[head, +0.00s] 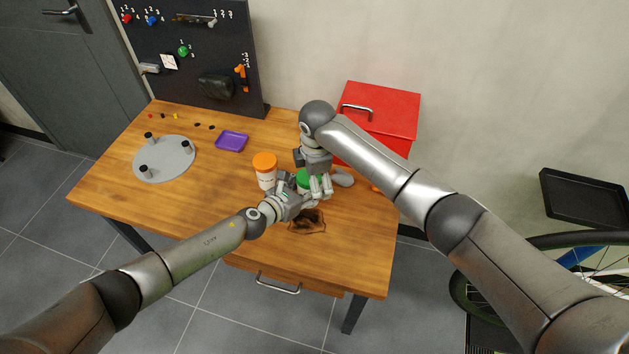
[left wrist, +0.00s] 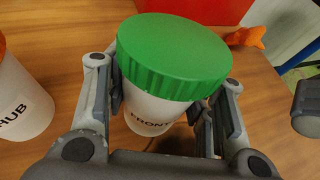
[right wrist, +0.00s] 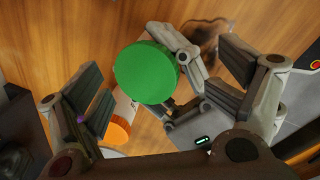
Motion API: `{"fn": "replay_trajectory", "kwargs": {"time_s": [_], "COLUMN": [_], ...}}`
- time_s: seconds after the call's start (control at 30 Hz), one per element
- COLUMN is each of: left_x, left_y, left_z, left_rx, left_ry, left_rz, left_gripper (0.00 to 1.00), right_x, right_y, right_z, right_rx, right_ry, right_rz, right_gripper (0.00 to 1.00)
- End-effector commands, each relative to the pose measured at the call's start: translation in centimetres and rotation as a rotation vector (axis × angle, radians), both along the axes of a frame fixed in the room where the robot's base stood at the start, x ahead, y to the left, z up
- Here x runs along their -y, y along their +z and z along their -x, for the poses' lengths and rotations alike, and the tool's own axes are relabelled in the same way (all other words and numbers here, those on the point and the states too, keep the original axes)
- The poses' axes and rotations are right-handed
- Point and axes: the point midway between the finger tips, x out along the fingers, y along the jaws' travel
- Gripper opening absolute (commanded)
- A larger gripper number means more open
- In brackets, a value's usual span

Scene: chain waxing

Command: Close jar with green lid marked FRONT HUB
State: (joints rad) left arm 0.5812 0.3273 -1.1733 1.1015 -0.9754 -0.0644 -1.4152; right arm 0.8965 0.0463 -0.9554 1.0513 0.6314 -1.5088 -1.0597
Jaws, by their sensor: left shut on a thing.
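The jar (left wrist: 155,110) is white with "FRONT" on its side, and the rest of its text is hidden. Its green lid (left wrist: 175,55) sits on top; I cannot tell whether it is tight. The lid also shows in the head view (head: 303,179), partly covered by my grippers, and from above in the right wrist view (right wrist: 146,73). My left gripper (head: 296,200) is shut on the jar's body below the lid, a finger on each side. My right gripper (head: 318,188) is over the lid; in the right wrist view its fingers stand apart, empty, either side of it.
A white jar with an orange lid (head: 265,161) marked "HUB" stands just left. A dark stain (head: 308,222) is in front. A grey object (head: 343,177) and a red box (head: 395,105) are right. A purple tray (head: 231,141) and round grey plate (head: 164,158) lie left.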

Motion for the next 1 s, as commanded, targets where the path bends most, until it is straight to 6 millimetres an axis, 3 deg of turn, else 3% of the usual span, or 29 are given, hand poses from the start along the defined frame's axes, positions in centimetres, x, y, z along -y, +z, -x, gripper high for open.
{"fn": "replay_trajectory", "kwargs": {"time_s": [0.33, 0.9, 1.0], "left_x": [0.1, 0.12, 0.15], "left_y": [-0.02, -0.04, -0.04], "left_z": [0.09, 0.12, 0.15], "left_rx": [0.0, 0.0, 0.0], "left_ry": [-0.003, -0.003, -0.004], "left_rz": [0.0, 0.0, 0.0], "left_gripper": [0.07, 0.07, 0.07], "right_x": [0.04, 0.01, 0.02], "right_y": [0.72, 0.74, 0.74], "right_z": [0.04, 0.01, -0.01], "right_rx": [0.002, 0.003, 0.003], "right_ry": [0.0, 0.0, 0.0], "right_rz": [0.0, -0.001, -0.001], "right_gripper": [0.88, 0.14, 0.14]}}
